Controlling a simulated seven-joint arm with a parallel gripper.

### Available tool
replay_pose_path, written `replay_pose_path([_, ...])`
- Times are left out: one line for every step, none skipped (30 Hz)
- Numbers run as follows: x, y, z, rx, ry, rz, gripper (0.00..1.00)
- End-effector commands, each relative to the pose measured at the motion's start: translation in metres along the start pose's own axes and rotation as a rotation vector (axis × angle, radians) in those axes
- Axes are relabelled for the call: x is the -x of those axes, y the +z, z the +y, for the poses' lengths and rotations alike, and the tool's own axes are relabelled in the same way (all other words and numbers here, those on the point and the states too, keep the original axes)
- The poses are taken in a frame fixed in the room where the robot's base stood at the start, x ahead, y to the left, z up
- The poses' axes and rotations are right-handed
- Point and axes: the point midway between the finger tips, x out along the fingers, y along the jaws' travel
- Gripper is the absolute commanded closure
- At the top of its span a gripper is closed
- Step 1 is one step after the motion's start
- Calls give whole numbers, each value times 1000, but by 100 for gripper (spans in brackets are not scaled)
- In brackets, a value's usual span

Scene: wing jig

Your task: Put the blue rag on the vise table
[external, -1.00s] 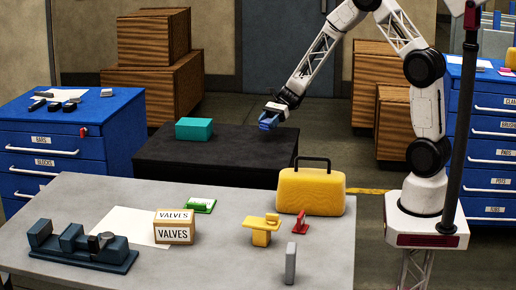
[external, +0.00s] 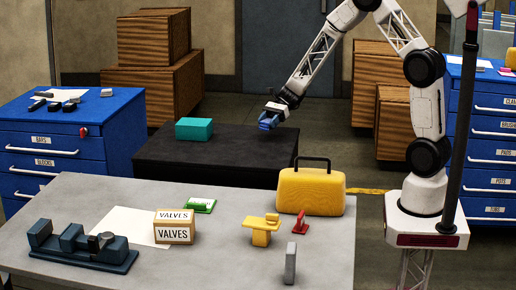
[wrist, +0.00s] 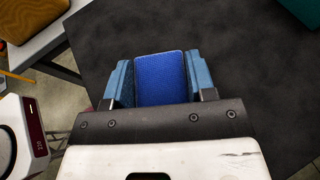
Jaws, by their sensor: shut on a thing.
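The blue rag (wrist: 160,80) is between the two fingers of my gripper (wrist: 160,76) in the wrist view, and the fingers are shut on it. In the external view my gripper (external: 268,120) holds the small blue rag (external: 266,125) above the right part of the black table (external: 215,165). The grey table (external: 215,240) in front carries a dark blue-grey vise (external: 83,246) at its left end. The rag's underside is hidden in the wrist view.
The grey table also holds a VALVES box (external: 174,228), a white sheet (external: 128,225), a green item (external: 200,205), a yellow case (external: 311,192), a yellow block piece (external: 261,230), a red item (external: 301,222) and a grey upright block (external: 290,263). A teal box (external: 194,129) sits on the black table.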

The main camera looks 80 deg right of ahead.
Motion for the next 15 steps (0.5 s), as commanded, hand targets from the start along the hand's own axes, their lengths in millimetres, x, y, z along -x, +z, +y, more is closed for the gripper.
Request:
replay_pose_path([0, 0, 0, 0, 0, 0, 73])
replay_pose_path([0, 0, 0, 0, 0, 0, 73])
replay_pose_path([0, 0, 0, 0, 0, 0, 73])
replay_pose_path([0, 0, 0, 0, 0, 0, 73])
replay_pose_path([0, 0, 0, 0, 0, 0, 73])
replay_pose_path([0, 0, 0, 0, 0, 0, 73])
replay_pose_path([0, 0, 0, 0, 0, 0, 73])
replay_pose_path([-1, 0, 0, 1, 1, 0, 73])
replay_pose_path([-2, 1, 0, 1, 1, 0, 73])
replay_pose_path([-3, 1, -1, 1, 2, 0, 73])
replay_pose_path([-4, 2, -1, 2, 3, 0, 73])
replay_pose_path([-7, 3, -1, 3, 4, 0, 73])
replay_pose_path([-9, 4, -2, 4, 5, 0, 73])
replay_pose_path([-12, 5, -2, 5, 7, 1, 73])
replay_pose_path([-16, 6, -3, 6, 10, 1, 73])
